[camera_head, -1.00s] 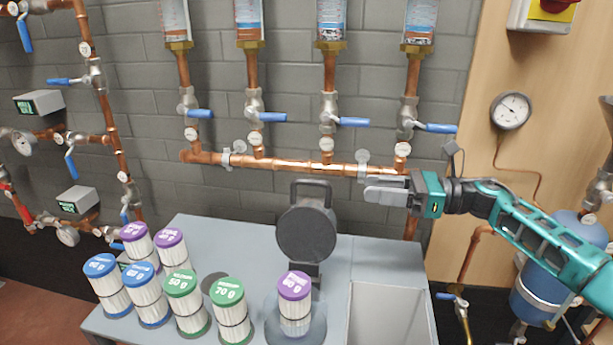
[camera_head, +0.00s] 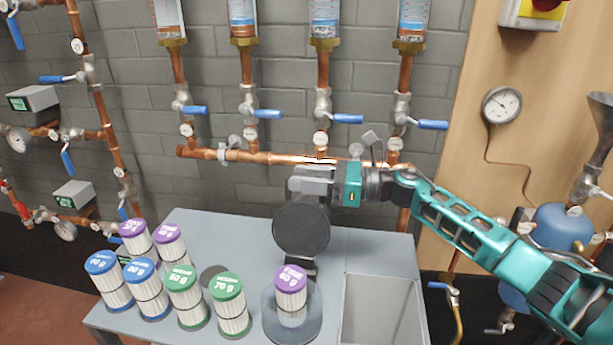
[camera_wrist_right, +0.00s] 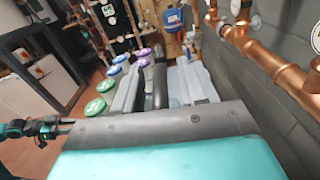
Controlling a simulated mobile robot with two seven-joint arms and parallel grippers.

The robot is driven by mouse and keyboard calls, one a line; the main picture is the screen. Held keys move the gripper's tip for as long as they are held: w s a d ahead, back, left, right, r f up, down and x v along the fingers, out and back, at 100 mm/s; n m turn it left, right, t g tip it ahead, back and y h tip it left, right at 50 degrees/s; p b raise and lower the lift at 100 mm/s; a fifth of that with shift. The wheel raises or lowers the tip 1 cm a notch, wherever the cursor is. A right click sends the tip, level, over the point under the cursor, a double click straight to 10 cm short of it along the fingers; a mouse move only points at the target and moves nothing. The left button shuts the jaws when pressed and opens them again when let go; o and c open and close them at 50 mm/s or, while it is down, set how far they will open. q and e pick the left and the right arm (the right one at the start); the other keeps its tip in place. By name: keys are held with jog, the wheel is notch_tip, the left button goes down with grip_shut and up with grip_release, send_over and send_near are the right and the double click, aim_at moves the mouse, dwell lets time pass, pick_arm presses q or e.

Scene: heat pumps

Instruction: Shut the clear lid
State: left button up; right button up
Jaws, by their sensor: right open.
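The lid (camera_head: 301,229) is a round disc, dark grey rather than clear in this picture. It stands raised behind a clear round housing (camera_head: 312,323) on the bench. A purple-topped filter (camera_head: 291,295) stands in that housing. My right gripper (camera_head: 303,183) is open at the lid's top edge and covers the handle there; contact cannot be told. In the right wrist view the lid shows as a dark narrow shape (camera_wrist_right: 156,86) beyond the gripper. What looks like my left gripper (camera_wrist_right: 58,128) is small at the left of that view, its jaws unclear.
Several filters with blue, green and purple tops, such as the green one (camera_head: 230,305), stand left of the housing. An open grey bin (camera_head: 382,312) is to its right. Copper pipes (camera_head: 270,158) with blue-handled valves run along the wall close behind the gripper.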

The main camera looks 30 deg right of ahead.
grip_shut()
dwell(0.3)
dwell(0.3)
